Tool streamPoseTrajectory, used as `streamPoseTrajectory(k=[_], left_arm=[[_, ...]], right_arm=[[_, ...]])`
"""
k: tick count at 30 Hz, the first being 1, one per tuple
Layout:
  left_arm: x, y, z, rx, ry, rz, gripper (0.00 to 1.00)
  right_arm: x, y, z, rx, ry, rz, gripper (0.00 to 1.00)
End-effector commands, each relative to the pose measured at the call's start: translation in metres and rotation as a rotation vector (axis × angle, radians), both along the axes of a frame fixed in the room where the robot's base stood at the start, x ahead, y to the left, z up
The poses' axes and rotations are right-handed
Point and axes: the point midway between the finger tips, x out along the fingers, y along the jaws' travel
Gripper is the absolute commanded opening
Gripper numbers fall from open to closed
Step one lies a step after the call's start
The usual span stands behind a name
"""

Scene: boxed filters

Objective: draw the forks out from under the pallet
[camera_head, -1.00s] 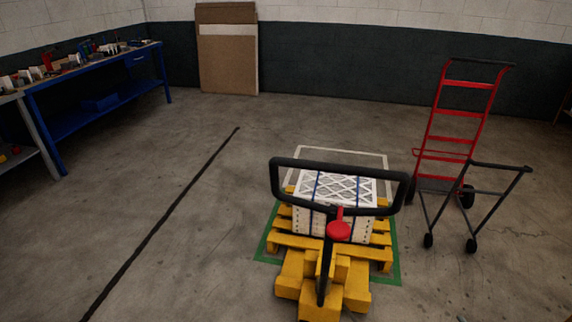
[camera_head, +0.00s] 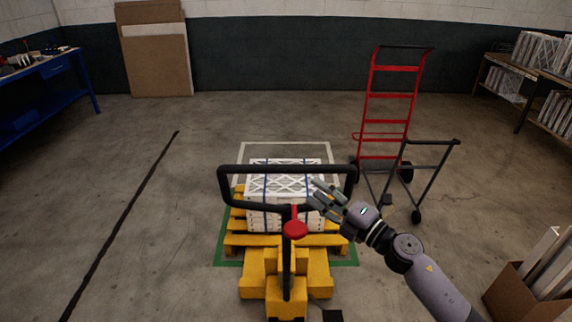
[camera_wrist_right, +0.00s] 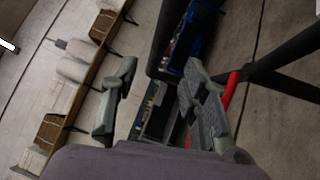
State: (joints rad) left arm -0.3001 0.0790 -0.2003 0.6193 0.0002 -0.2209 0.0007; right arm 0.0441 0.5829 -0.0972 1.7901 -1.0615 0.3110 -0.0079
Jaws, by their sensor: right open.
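The yellow pallet jack (camera_head: 286,290) stands at the near side of the yellow pallet (camera_head: 236,240). Its forks are hidden by the pallet and load. Its black loop handle (camera_head: 226,196) stands up in front of the load, with a red part (camera_head: 295,229) at its base. White boxed filters (camera_head: 268,186) with blue straps sit on the pallet. My right gripper (camera_head: 318,194) is open by the right side of the loop; whether it touches is unclear. In the right wrist view my open fingers (camera_wrist_right: 160,100) have a black bar (camera_wrist_right: 295,45) and a red piece (camera_wrist_right: 229,96) at their right. My left gripper is not in view.
The pallet stands in a green floor outline (camera_head: 224,256). A red hand truck (camera_head: 388,97) and a dark frame cart (camera_head: 432,178) stand to the right. An open carton (camera_head: 515,290) is at the near right. The floor left of the jack is clear, with a black line (camera_head: 125,222).

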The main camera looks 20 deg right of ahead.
Motion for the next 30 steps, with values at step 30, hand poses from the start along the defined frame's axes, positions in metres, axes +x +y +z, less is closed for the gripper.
streamPoseTrajectory(k=[30], left_arm=[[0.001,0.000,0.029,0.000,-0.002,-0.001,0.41]], right_arm=[[0.096,0.054,0.015,0.001,0.002,0.000,0.39]])
